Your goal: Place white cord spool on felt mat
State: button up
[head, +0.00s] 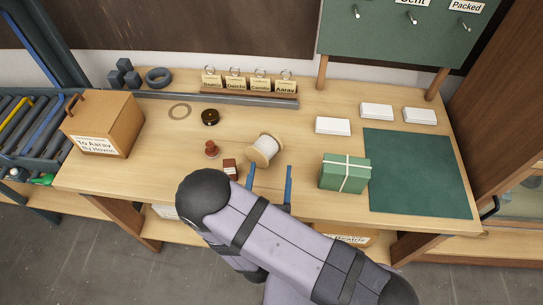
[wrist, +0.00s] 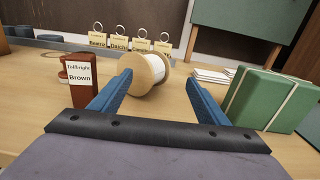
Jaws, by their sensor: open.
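The white cord spool (head: 264,150) has pale wooden end discs and lies on its side in the middle of the workbench. It also shows in the wrist view (wrist: 146,74), just ahead of the fingertips. My gripper (head: 269,172) is open and empty, with its two blue fingers on the near side of the spool; the wrist view also shows both fingers (wrist: 161,84) spread apart. I cannot tell whether they touch the spool. The dark green felt mat (head: 415,190) lies flat and bare at the right of the bench.
A green box with white ribbon (head: 345,172) stands between the spool and the mat. A small brown labelled box (head: 229,167) and a stamp (head: 211,149) are left of the spool. A cardboard box (head: 103,124) stands far left.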

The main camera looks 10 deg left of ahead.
aim_at(271, 152)
jog(key=shift+w+a+f, duration=0.1)
jog(key=shift+w+f, duration=0.1)
jog(key=shift+w, duration=0.35)
jog(key=shift+w+r, duration=0.3)
jog(key=shift+w, duration=0.25)
jog(key=shift+w+a+f, duration=0.1)
jog(key=shift+w, duration=1.35)
jog(key=shift+w+a+f, duration=0.1)
jog(key=shift+w, duration=1.35)
grip_shut()
grip_release()
jog(key=shift+s, duration=0.15)
